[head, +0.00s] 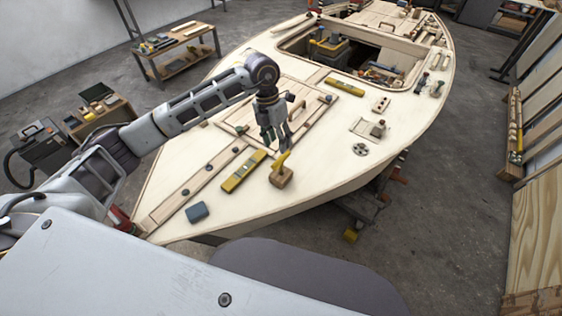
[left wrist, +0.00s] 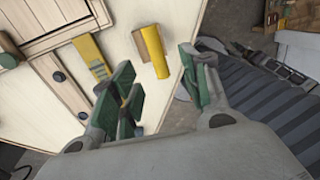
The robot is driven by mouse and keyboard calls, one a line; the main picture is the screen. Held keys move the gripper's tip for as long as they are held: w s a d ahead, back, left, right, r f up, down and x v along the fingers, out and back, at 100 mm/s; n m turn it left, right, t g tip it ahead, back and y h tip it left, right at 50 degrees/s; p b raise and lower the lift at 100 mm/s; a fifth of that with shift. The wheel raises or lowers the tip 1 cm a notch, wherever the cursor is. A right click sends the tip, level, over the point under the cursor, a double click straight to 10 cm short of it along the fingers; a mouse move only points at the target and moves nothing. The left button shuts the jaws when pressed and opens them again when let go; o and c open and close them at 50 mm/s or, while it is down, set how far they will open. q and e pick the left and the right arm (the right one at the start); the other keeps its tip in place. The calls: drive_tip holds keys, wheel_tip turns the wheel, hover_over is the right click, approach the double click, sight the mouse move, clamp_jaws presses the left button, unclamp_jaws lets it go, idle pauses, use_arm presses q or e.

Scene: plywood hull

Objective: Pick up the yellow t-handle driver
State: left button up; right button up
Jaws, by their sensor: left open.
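The yellow t-handle driver (head: 281,161) stands up out of a small wooden block (head: 281,178) on the pale plywood deck. In the left wrist view the driver shows as a yellow bar (left wrist: 154,52) beside its wooden block (left wrist: 140,42), beyond the gap between my fingers. My left gripper (head: 277,138) is open and empty, with green-padded fingers pointing down, just above and behind the driver in the head view. It also shows in the left wrist view (left wrist: 158,88). The fingers appear apart from the driver. My right gripper is not in view.
A yellow level (head: 243,171) lies left of the block, and a blue-grey block (head: 197,212) lies nearer the bow. A second yellow level (head: 345,86) lies by the open hatch. A small wooden piece (head: 369,128) is to the right. Bare deck lies around the driver's block.

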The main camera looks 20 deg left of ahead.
sight(279, 159)
use_arm(q)
drive_tip(key=shift+s+d+f, duration=0.1)
drive_tip(key=shift+d+f, duration=0.1)
drive_tip(key=shift+f, duration=0.9)
drive_tip(key=shift+s+d+f, duration=0.1)
drive_tip(key=shift+d+f, duration=0.1)
drive_tip(key=shift+f, duration=0.9)
drive_tip(key=shift+p, duration=0.3)
drive_tip(key=shift+s+f+p, duration=0.25)
drive_tip(key=shift+f+p, duration=0.25)
drive_tip(key=shift+f, duration=0.65)
drive_tip(key=shift+s+d+f+p, duration=0.15)
drive_tip(key=shift+f+p, duration=0.15)
drive_tip(key=shift+f, duration=1.15)
drive_tip(key=shift+c, duration=0.5)
